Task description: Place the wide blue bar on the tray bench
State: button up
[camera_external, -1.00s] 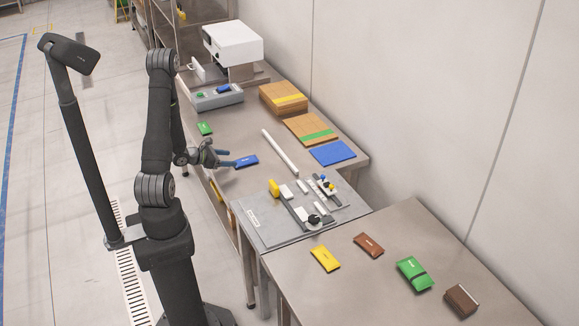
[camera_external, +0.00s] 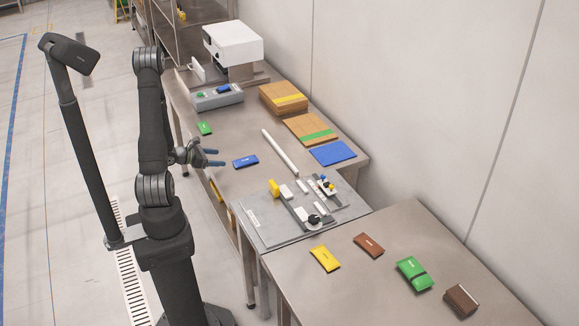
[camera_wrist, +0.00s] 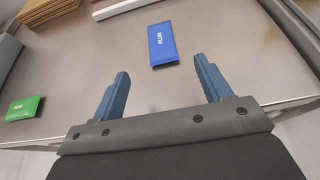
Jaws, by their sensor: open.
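The blue bar (camera_external: 246,161) lies flat on the far steel bench (camera_external: 228,181), near its left edge. It also shows in the wrist view (camera_wrist: 162,44), with white lettering, just beyond the fingertips. My gripper (camera_external: 219,157) is open and empty, left of the bar and apart from it. In the wrist view my gripper (camera_wrist: 163,75) has its two blue fingers spread wide, with bare bench between them. I cannot tell which bench is the tray bench. A nearer bench (camera_external: 330,290) holds yellow, brown and green packets.
A small green packet (camera_external: 205,128) lies behind the bar. A white rod (camera_external: 280,152) lies to its right, near cardboard stacks (camera_external: 284,98) and a blue sheet (camera_external: 333,153). A grey fixture plate (camera_external: 268,229) stands in front. Bench around the bar is clear.

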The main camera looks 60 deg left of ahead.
send_near(240, 161)
jog(key=shift+w+d+f, duration=0.4)
jog(key=shift+w+f, duration=0.25)
jog(key=shift+w, duration=0.15)
jog(key=shift+a+x, duration=0.15)
jog(key=shift+x, duration=1.3)
jog(key=shift+a+x, duration=0.15)
jog(key=shift+x, duration=1.25)
jog(key=shift+r, duration=0.2)
jog(key=c, duration=1.1)
jog(key=shift+c, duration=0.2)
jog(key=shift+r, duration=0.1)
